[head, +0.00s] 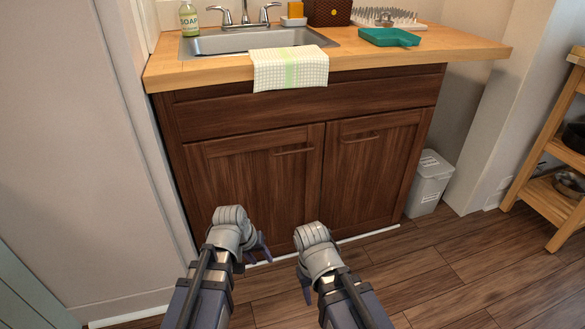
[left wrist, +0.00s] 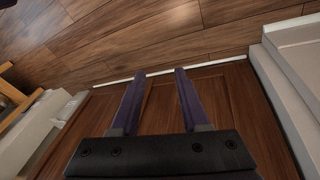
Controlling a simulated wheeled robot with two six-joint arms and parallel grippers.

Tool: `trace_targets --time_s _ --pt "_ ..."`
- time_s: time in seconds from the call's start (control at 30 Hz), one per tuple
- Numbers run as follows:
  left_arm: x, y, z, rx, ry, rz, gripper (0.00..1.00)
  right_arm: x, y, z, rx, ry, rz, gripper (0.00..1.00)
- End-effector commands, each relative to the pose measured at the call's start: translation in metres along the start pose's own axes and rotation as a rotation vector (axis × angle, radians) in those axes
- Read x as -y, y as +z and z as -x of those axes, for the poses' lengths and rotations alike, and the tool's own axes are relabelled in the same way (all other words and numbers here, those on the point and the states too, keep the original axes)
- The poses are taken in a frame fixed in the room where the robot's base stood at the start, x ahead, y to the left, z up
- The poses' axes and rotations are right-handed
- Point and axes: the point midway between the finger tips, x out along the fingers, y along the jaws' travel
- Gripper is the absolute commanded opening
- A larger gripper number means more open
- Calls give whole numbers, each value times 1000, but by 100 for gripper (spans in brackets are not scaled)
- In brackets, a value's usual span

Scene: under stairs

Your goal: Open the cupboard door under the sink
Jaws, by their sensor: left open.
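The dark wood cupboard under the sink has a left door (head: 250,185) and a right door (head: 368,165). Both doors look shut. The left door has a bar handle (head: 294,151) near its upper right; the right door has a handle (head: 360,138) near its top. My left gripper (head: 258,252) is low in front of the left door, below its handle and apart from it. In the left wrist view its two fingers (left wrist: 159,80) are spread and empty, with dark cupboard wood behind them. My right gripper (head: 304,284) is low in front of the cupboard; its fingers are mostly hidden.
The wooden counter (head: 440,54) holds a sink (head: 215,43), a soap bottle (head: 188,19) and a teal dustpan (head: 388,37). A checked towel (head: 289,69) hangs over the front edge. A grey bin (head: 429,184) stands right of the cupboard. A wall (head: 75,130) borders the left. Floor (head: 450,265) is clear.

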Motion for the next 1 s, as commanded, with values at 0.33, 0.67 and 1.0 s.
trace_targets --time_s 0.33,0.67,1.0 --pt "-82 -156 38 -407 593 493 45 1 0 -7 0 -1 -1 50" --pt "-95 -244 98 -578 997 950 45 1 0 -7 0 -1 -1 50" --pt "-94 -253 102 -589 1035 1001 45 1 0 -7 0 -1 -1 50"
